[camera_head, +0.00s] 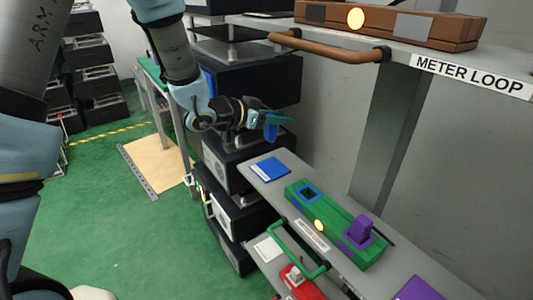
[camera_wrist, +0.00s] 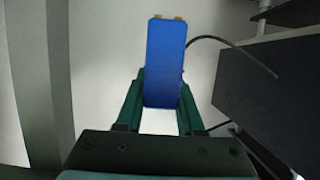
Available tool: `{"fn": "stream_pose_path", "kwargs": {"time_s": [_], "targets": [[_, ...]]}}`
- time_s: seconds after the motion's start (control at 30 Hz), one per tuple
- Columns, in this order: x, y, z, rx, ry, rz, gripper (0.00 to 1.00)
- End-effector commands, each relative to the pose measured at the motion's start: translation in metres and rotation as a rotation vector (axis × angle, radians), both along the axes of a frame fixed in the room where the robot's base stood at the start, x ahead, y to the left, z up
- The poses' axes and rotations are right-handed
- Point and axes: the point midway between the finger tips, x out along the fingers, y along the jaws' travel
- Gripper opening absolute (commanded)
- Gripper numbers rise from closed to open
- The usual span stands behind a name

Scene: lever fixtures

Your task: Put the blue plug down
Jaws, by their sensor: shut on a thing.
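The blue plug (camera_wrist: 165,65) is between the two green fingers of my gripper (camera_wrist: 160,102) in the wrist view. It stands out past the fingertips, with two small gold contacts at its far end. In the head view my gripper (camera_head: 278,118) is above and behind the blue pad (camera_head: 269,169), and the plug (camera_head: 268,134) shows as a small blue piece below the fingers. The blue pad lies flat at the far left end of the grey shelf (camera_head: 262,187). The green fixture (camera_head: 325,218) on that shelf has a blue-rimmed socket (camera_head: 309,193) that looks empty.
A purple plug (camera_head: 360,229) stands in the green fixture, and a purple pad (camera_head: 418,290) lies nearer. An upper shelf labelled METER LOOP (camera_head: 471,77) holds a brown fixture (camera_head: 385,22). A red fixture (camera_head: 298,284) sits lower down. Dark equipment boxes (camera_head: 250,82) stand behind my gripper.

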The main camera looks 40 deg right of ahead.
Motion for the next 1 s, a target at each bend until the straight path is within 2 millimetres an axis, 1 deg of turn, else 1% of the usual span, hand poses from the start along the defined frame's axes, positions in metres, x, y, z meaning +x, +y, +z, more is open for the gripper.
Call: {"fn": "stream_pose_path", "kwargs": {"time_s": [0.03,0.1,0.2,0.47,0.63,0.77,1.0], "targets": [[-0.001,0.000,-0.010,0.005,0.004,-0.001,0.00],[-0.001,0.000,-0.022,0.005,0.004,-0.001,0.00],[-0.001,0.000,-0.037,0.003,0.003,0.000,0.00],[0.000,0.000,-0.058,0.003,0.002,0.001,0.00],[-0.001,0.000,-0.081,0.003,0.002,-0.001,0.00],[0.000,0.000,-0.090,0.002,0.000,0.000,0.00],[0.000,0.000,-0.091,0.000,0.000,0.001,0.00]]}}
